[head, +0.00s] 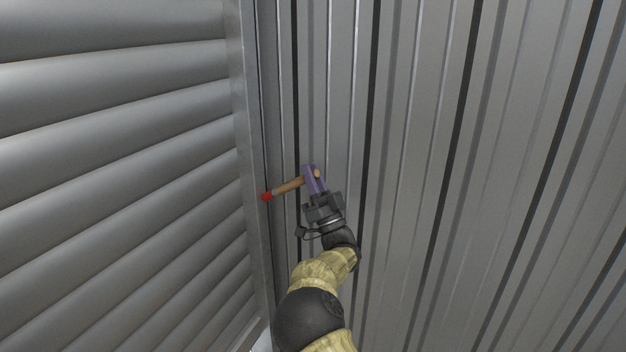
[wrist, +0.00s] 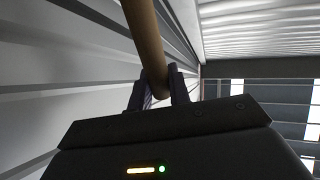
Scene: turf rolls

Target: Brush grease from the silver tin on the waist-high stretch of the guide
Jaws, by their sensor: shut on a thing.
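My gripper (head: 313,178) has purple fingers and is shut on the wooden handle of a brush (head: 289,186). The brush points left and slightly down, and its red end (head: 267,197) is at the right edge of the guide (head: 246,130). I cannot tell whether it touches. The guide is a grey metal upright along the side of the slatted shutter. In the wrist view the handle (wrist: 145,35) runs up out of the picture from between the fingers (wrist: 158,88), so the brush's head is out of that view. The silver tin is in neither view.
The grey slatted shutter (head: 110,130) fills the left of the head view. A ribbed metal wall (head: 420,150) fills the right, close behind my gripper. The wrist view shows a pale ribbed ceiling (wrist: 260,25) and a dark beam (wrist: 255,68) with bright panels.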

